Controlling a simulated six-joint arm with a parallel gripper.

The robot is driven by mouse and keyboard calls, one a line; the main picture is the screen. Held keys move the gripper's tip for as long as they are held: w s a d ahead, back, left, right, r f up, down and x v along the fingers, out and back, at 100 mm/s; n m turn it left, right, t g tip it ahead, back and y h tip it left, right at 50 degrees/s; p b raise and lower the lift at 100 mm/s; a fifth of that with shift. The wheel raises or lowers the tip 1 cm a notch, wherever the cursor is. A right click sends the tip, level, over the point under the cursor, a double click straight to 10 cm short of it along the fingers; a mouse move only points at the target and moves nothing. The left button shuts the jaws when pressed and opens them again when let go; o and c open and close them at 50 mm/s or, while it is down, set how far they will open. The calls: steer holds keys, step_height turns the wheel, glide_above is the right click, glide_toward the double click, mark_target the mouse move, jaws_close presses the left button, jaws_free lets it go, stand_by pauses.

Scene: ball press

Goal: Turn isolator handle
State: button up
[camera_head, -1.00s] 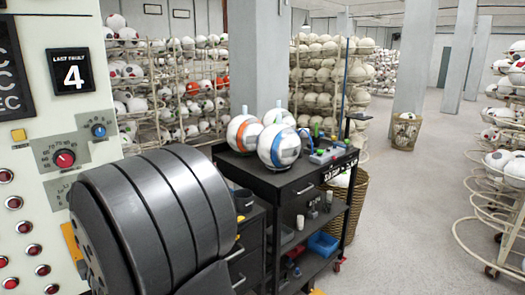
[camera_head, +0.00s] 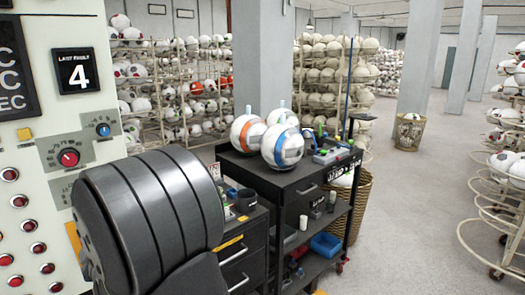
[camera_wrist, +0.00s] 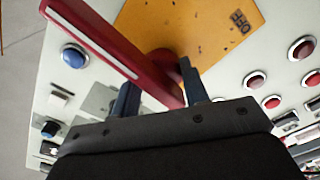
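The isolator handle (camera_wrist: 100,38) is a red bar with a white stripe, seen in the wrist view. It runs diagonally from the upper left down to between my fingers. It is mounted on a yellow-orange plate (camera_wrist: 205,25) marked OFF. My gripper (camera_wrist: 158,76) has its two dark fingers apart, one on each side of the bar's lower end. The right finger looks close to the red part; firm contact cannot be told. In the head view my dark arm hides the handle, and only a yellow strip of the plate (camera_head: 73,243) shows.
The pale control panel (camera_head: 40,170) carries red buttons, a red knob (camera_head: 68,157) and a blue knob (camera_head: 103,130). Ball racks stand behind. The floor at right is partly clear.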

steer(key=shift+m, duration=0.3)
stand_by(0.5)
steer(key=s+d+n, duration=0.3)
steer(key=s+d, duration=0.1)
steer(key=d, duration=0.3)
steer(key=s+d+n, duration=0.3)
steer(key=s+d, duration=0.2)
steer(key=d, duration=0.3)
steer(key=x, duration=1.7)
steer(key=shift+w+a+f, duration=0.15)
steer(key=shift+w+f, duration=0.05)
steer(key=shift+f, duration=0.15)
